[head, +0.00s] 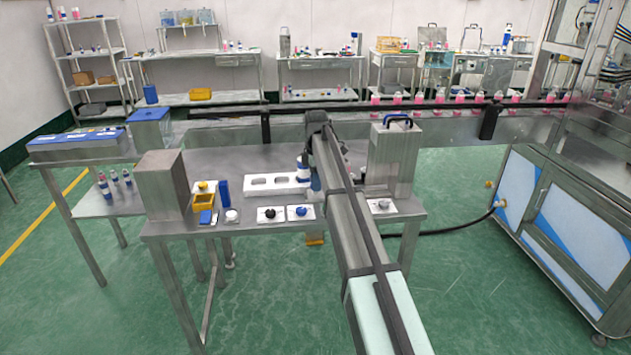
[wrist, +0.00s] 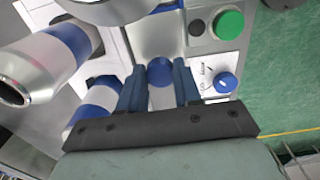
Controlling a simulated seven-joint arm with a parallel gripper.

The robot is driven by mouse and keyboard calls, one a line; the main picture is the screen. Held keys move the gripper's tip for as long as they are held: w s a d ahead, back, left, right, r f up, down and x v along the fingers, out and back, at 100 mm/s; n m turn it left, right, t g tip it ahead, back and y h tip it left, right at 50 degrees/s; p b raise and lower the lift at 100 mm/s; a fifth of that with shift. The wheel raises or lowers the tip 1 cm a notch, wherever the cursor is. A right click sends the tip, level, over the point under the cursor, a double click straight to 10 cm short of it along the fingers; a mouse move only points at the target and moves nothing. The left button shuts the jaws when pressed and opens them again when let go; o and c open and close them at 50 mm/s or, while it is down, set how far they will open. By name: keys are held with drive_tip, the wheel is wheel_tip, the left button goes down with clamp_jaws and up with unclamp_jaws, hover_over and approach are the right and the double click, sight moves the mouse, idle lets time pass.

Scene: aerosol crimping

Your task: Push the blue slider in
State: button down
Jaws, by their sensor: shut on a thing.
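The blue slider (wrist: 161,70) shows in the wrist view as a rounded blue piece on a bright metal surface. My gripper (wrist: 159,82) has one dark blue finger on each side of it and is shut on it. The lower part of the slider is hidden between the fingers. In the head view my arm covers the area around the gripper, and I cannot make out the slider there.
A green button (wrist: 229,25) and a blue knob (wrist: 226,83) sit at the right. A steel machine (head: 394,155) and a white holed tray (head: 262,187) stand on the bench.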

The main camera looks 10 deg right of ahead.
drive_tip(key=shift+d, duration=2)
drive_tip(key=c, duration=0.8)
unclamp_jaws()
drive_tip(key=shift+r, duration=0.1)
wheel_tip(320, 180, up, 14)
drive_tip(key=shift+f, duration=0.15)
